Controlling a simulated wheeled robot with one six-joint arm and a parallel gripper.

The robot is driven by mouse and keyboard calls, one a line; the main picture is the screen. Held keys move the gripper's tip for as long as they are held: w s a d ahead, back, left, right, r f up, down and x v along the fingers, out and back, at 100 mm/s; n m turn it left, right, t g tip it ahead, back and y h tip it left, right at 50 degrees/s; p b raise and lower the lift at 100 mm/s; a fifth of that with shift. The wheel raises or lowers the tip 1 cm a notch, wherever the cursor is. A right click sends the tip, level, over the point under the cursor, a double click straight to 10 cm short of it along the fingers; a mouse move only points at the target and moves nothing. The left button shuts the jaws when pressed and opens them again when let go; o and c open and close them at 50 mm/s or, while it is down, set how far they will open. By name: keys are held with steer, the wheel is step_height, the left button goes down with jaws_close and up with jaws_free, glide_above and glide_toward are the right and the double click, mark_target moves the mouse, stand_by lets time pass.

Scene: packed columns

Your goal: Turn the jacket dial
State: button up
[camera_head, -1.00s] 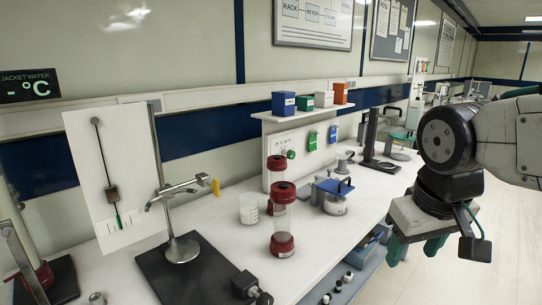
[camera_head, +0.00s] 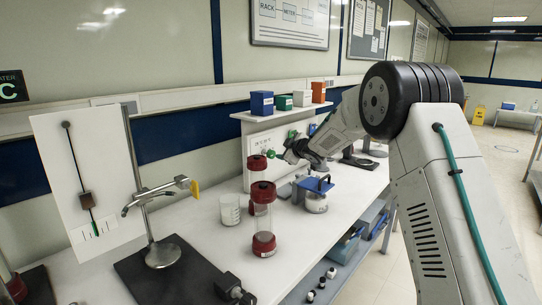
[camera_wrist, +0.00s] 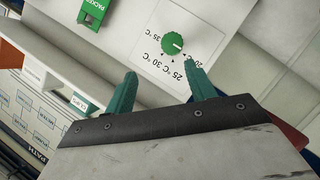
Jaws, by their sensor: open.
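The jacket dial (camera_wrist: 172,43) is a round green knob on a white panel, upside down in the wrist view. Marks for 25, 30 and 35 °C are printed beside it, and one near 20 is partly covered by a finger. A pale line shows on the knob, but its exact setting is hard to tell. In the head view the dial (camera_head: 270,154) is a small green spot under the shelf. My gripper (camera_wrist: 160,70) is open and empty, its green fingers apart and short of the dial. In the head view my gripper (camera_head: 288,150) is just right of it.
Boxes including a blue one (camera_head: 261,103) sit on the shelf.

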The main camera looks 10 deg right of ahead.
mark_target(272, 154)
steer(key=shift+n+y, duration=0.7)
steer(key=shift+y, duration=0.1)
steer(key=f, duration=0.1)
steer(key=w+a+f, duration=0.1)
steer(key=w+f, duration=0.1)
steer(key=shift+w+a, duration=0.25)
steer(key=x, duration=0.6)
steer(key=shift+w+a+f, duration=0.15)
steer(key=shift+w+a, duration=0.05)
steer(key=shift+w, duration=0.4)
steer(key=c, duration=1)
